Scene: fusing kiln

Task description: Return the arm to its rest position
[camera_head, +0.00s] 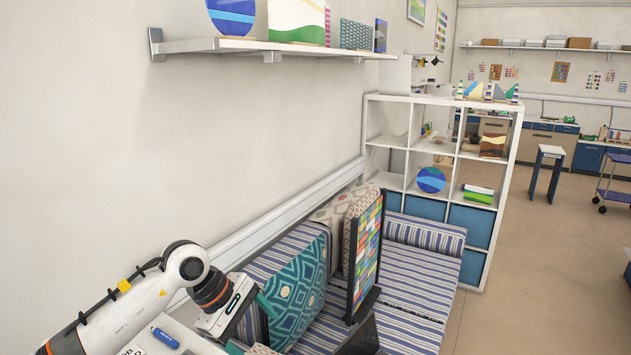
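My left arm (130,305) comes in from the lower left, white with dark and orange rings at the wrist. Its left gripper (238,309) is a white block with a dark edge, seen from behind in front of the striped sofa and a teal patterned cushion (298,288). My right arm and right gripper do not show.
A colourful tiled panel (366,252) stands upright in a dark frame by the sofa. A white cube shelf (392,98) stands behind it. A wall shelf (262,46) with glass pieces hangs above. Open floor (545,260) lies to the right.

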